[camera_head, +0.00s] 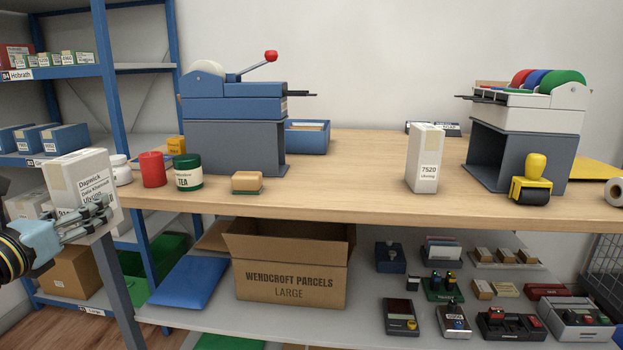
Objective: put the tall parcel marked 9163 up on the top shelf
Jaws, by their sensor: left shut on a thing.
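A tall white parcel (82,181) with a tan tape strip and a printed label stands upright at the left. The label's number starts with 91; its other digits are hidden by my fingers. My left gripper (92,218) is shut on the parcel's lower part, off the counter's left end. Another tall white parcel (424,160), marked 7520, stands on the counter. My right gripper is out of view.
The wooden counter (330,195) has its left end close to my arm. A red cylinder (152,169), a tea tin (187,172) and a sponge-like block (247,181) stand near that end. The rack's blue post (110,90) rises beside the shelves. Blue boxes (63,137) fill a lower shelf.

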